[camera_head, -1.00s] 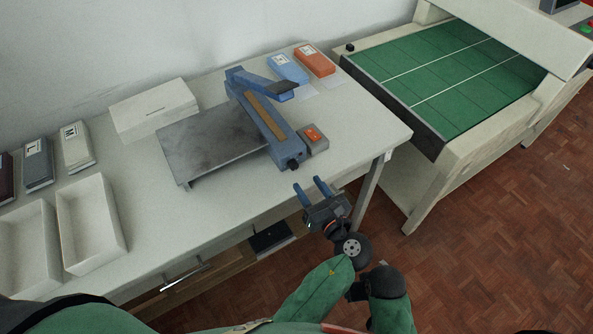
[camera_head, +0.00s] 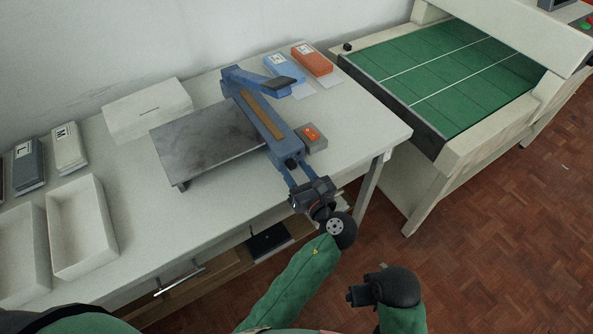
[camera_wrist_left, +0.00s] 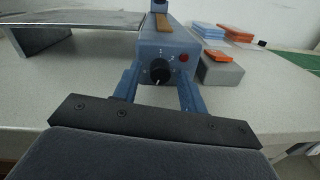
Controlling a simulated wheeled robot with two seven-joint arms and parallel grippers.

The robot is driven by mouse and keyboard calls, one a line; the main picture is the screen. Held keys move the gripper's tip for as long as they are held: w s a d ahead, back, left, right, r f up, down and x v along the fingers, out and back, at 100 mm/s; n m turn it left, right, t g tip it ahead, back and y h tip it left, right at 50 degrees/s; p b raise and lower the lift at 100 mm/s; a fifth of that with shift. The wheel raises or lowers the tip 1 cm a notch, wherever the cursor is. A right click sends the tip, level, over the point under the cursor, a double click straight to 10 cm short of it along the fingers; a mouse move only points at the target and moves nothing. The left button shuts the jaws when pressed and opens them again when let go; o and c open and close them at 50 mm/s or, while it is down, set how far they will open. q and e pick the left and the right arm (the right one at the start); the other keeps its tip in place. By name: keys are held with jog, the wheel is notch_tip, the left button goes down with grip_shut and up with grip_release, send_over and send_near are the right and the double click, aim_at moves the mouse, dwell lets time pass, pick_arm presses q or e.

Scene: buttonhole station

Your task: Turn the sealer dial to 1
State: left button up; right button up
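The blue sealer (camera_head: 262,114) stands on the white table with its lever arm raised. Its black dial (camera_head: 291,163) is on the near end face and also shows in the left wrist view (camera_wrist_left: 160,71), with small marks around it and a pale pointer line directed downward. My left gripper (camera_head: 296,174) is at that end face. Its two blue fingers (camera_wrist_left: 158,92) are open, one on each side of the dial, apart from it. A red round light or button (camera_wrist_left: 183,57) sits right of the dial.
A grey box with an orange top (camera_head: 312,138) stands close right of the sealer. A metal plate (camera_head: 205,143) adjoins its left. Blue (camera_head: 284,75) and orange (camera_head: 311,60) packs lie behind. White trays (camera_head: 83,228) are at left. The table's front edge is below the gripper.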

pick_arm(q)
jog(key=c, duration=0.8)
jog(key=shift+n, duration=0.4)
pick_arm(e)
jog(key=shift+r, duration=0.1)
pick_arm(q)
jog(key=shift+n, duration=1)
jog(key=shift+f+n, duration=0.1)
jog(key=shift+n, duration=1)
jog(key=shift+n+b, duration=0.35)
jog(key=shift+n, duration=0.55)
pick_arm(e)
jog(key=shift+w+a+f, duration=0.3)
jog(key=shift+a+f, duration=0.3)
jog(key=shift+f, duration=0.25)
